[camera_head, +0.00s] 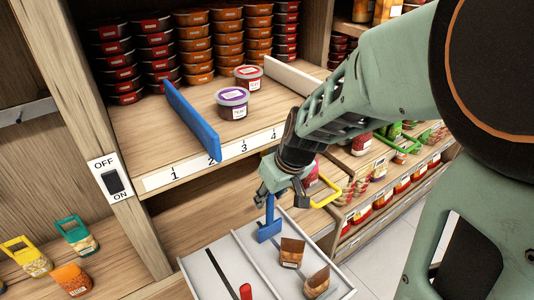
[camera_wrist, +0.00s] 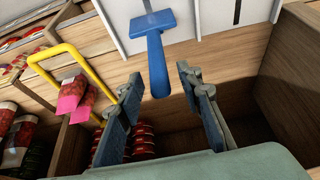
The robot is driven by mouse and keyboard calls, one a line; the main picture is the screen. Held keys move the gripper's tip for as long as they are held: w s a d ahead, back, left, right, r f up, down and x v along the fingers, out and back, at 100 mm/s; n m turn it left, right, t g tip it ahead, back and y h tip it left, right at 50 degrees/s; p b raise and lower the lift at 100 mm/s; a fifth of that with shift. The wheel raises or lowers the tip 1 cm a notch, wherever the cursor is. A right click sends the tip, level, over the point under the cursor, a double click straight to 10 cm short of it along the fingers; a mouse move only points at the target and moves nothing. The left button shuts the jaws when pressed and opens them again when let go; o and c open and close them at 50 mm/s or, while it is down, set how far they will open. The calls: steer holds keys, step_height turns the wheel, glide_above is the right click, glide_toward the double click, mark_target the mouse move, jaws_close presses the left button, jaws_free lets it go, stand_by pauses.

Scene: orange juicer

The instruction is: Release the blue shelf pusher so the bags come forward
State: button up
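The blue pusher (camera_head: 267,229) is T-shaped and stands in a lane of the white tray, its handle pointing up toward my gripper (camera_head: 281,193). In the wrist view the pusher (camera_wrist: 154,48) has its handle end near the gap between the fingertips of my gripper (camera_wrist: 160,84). The fingers are apart with a visible gap on both sides of the handle. Two brown bags, one nearer the pusher (camera_head: 291,252) and one farther forward (camera_head: 317,282), sit in the same lane, in front of the pusher.
A blue divider (camera_head: 190,120) stands on the numbered shelf above. A purple-lidded tub (camera_head: 232,103) sits on that shelf. A red-tipped stick (camera_head: 246,291) is in the neighbouring lane. A yellow handle (camera_head: 327,192) is close right of my gripper. A wooden panel (camera_wrist: 287,85) stands at right in the wrist view.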

jaws_close()
stand_by(0.3)
steer(key=shift+s+f, duration=0.1)
